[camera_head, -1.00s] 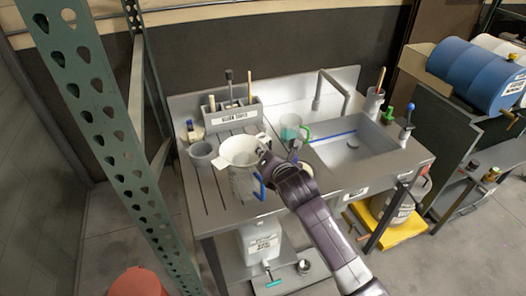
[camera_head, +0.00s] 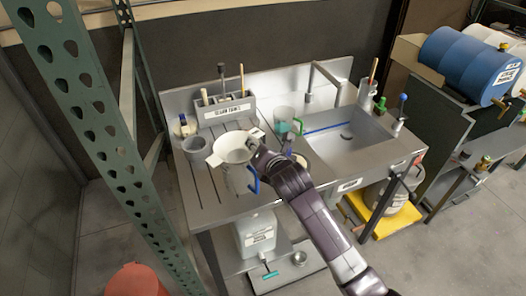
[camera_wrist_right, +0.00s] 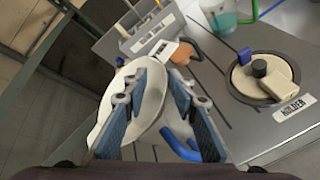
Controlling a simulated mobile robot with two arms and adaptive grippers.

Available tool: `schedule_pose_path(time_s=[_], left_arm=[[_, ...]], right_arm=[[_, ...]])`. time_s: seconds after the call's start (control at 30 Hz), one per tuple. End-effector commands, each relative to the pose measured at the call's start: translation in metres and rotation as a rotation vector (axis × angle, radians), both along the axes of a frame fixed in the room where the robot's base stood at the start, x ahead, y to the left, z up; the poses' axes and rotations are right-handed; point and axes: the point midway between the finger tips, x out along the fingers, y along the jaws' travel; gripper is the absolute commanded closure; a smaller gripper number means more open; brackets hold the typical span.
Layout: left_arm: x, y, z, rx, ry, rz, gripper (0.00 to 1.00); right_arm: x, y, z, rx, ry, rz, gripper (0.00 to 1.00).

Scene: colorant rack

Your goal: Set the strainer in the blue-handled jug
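The strainer (camera_head: 232,148) is a white, wide funnel with side tabs. It is over the mouth of the clear jug (camera_head: 237,180), whose blue handle (camera_head: 254,182) faces right. I cannot tell whether it is fully seated. My right gripper (camera_head: 256,153) is at the strainer's right side, above the handle. In the right wrist view the gripper's fingers (camera_wrist_right: 160,80) stand apart, with the strainer's white wall (camera_wrist_right: 150,100) showing between and behind them. No clear grip shows. The blue handle (camera_wrist_right: 180,146) is just below. My left gripper is out of view.
A green-handled jug (camera_head: 286,118) and the sink (camera_head: 345,140) are to the right. A round lidded holder (camera_wrist_right: 262,78) is beside the gripper.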

Motion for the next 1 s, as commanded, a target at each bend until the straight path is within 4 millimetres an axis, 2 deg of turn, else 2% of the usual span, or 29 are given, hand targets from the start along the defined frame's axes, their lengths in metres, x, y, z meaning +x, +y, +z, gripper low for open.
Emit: schedule_pose_path(time_s=[0.03, 0.17, 0.7, 1.0], left_arm=[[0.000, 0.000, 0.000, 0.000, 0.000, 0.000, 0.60], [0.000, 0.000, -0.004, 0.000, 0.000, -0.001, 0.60], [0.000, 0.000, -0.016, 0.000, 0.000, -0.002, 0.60], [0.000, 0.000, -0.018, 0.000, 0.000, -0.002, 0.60]], right_arm=[[-0.001, 0.000, 0.007, 0.005, -0.003, 0.000, 0.75], [-0.016, -0.005, 0.012, 0.001, -0.006, 0.001, 0.75], [-0.091, -0.026, 0.046, 0.001, -0.006, 0.000, 0.75], [-0.105, -0.030, 0.053, 0.003, -0.006, -0.001, 0.75]])
